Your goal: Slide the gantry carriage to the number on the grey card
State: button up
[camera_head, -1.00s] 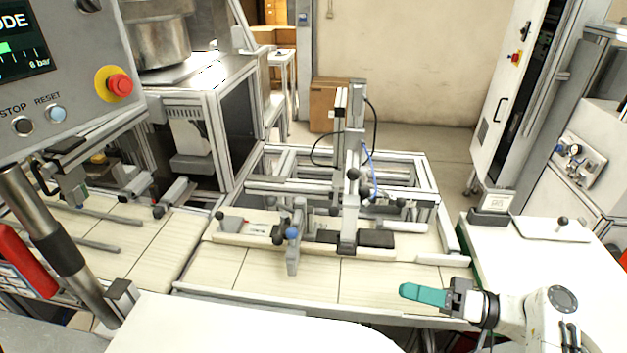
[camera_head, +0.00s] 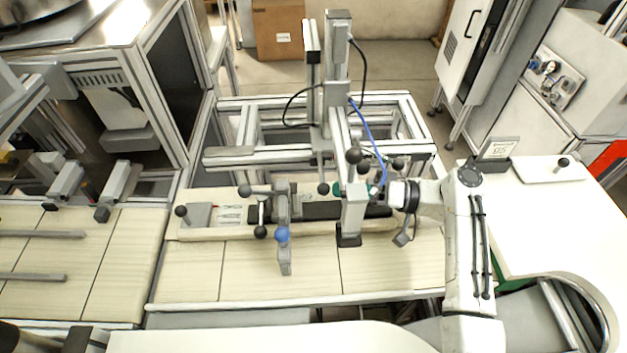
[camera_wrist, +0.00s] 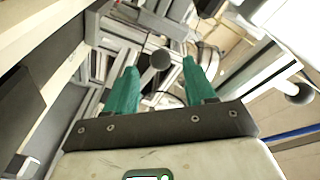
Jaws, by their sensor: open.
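The gantry carriage (camera_head: 353,212) is an upright grey column with cables and dark ball knobs, standing over the pale bench. The grey card (camera_head: 498,147) stands in a dark holder at the right; its number is too small to read. My gripper (camera_head: 362,190) is close beside the carriage's lower part, which partly hides its green fingers. In the wrist view, my gripper (camera_wrist: 160,85) has its two green fingers spread apart. A dark ball knob (camera_wrist: 161,60) shows between them, beyond or level with the tips; I cannot tell whether they touch it.
A blue-knobbed post (camera_head: 283,250) and a dark-knobbed lever (camera_head: 260,215) stand left of the carriage. Gantry rails (camera_head: 255,157) run behind. A white table (camera_head: 540,230) lies right, with a knobbed plate (camera_head: 560,170). The front bench strip is mostly clear.

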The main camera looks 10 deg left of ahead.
jog(key=a, duration=0.6)
jog(key=shift+s+a+p, duration=0.15)
jog(key=shift+s+p, duration=0.15)
jog(key=shift+p, duration=0.05)
jog(key=shift+c, duration=0.5)
jog(key=c, duration=0.5)
jog(key=shift+r, duration=0.2)
grip_shut()
jog(key=shift+w, duration=0.1)
